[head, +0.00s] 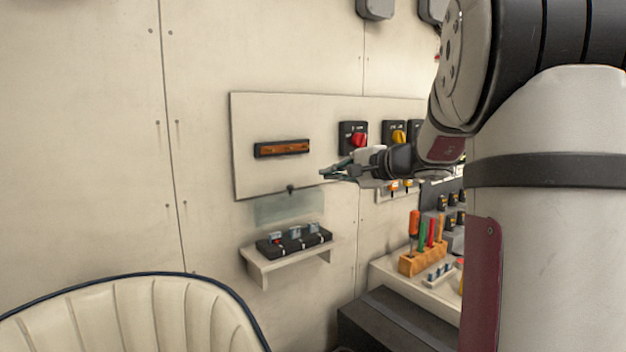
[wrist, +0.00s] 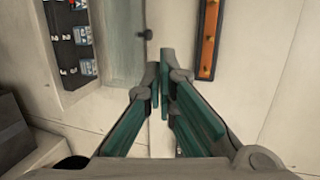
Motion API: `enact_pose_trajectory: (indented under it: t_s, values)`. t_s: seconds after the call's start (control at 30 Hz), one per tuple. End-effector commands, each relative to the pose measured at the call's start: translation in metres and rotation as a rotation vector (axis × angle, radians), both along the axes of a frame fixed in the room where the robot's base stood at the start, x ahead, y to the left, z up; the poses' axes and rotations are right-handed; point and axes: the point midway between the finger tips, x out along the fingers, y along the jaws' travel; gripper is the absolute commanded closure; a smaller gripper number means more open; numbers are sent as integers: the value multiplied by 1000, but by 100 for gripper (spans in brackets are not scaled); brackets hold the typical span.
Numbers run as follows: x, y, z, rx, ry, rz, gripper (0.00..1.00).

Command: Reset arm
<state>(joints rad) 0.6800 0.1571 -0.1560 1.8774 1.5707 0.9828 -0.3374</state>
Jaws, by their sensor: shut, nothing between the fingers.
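My gripper (head: 325,174) is at the end of my arm, in front of the white wall panel (head: 262,118). In the wrist view my gripper (wrist: 160,75) shows its green-padded fingers brought together at the tips, with nothing between them. An orange strip in a dark frame (head: 283,148) is on the panel, left of and above my gripper. It also shows in the wrist view (wrist: 208,40), right of the fingertips and apart from them. My upper arm covers the right side of the head view.
A small shelf (head: 262,270) below the panel carries a black block with fuse-like pieces (head: 295,241). Red (head: 358,139) and yellow (head: 397,137) rotary switches are on the panel. A wooden tool holder (head: 422,261) stands at right. A cream seat (head: 130,315) fills the lower left.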

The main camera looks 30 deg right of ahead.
Motion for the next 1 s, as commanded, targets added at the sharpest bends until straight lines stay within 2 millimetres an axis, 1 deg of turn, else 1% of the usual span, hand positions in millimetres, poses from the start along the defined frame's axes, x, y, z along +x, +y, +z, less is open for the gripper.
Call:
enact_pose_trajectory:
  t_s: [0.23,0.27,0.33,0.37,0.47,0.5,0.53,0.57,0.6,0.67,0.7,0.77,0.8,0.87,0.9,1.0]
  values:
    - [-4,0,1,-2,1,2,100]
    - [-4,3,2,-3,2,6,100]
    - [-6,16,2,-16,15,31,100]
    - [-7,25,1,-25,25,49,100]
    - [-19,72,-3,-77,79,143,100]
    - [-27,96,-7,-109,108,194,100]
    - [-34,115,-10,-136,132,235,100]
    - [-43,134,-14,-165,158,277,100]
    - [-57,158,-20,-209,192,334,100]
    - [-80,191,-30,-280,243,417,100]
    - [-98,212,-38,-334,277,474,100]
    - [-127,239,-50,-424,328,558,100]
    - [-148,254,-59,-489,361,611,100]
    - [-178,271,-73,-593,407,686,100]
    - [-199,279,-83,-667,434,732,100]
    - [-245,287,-105,-855,492,826,100]
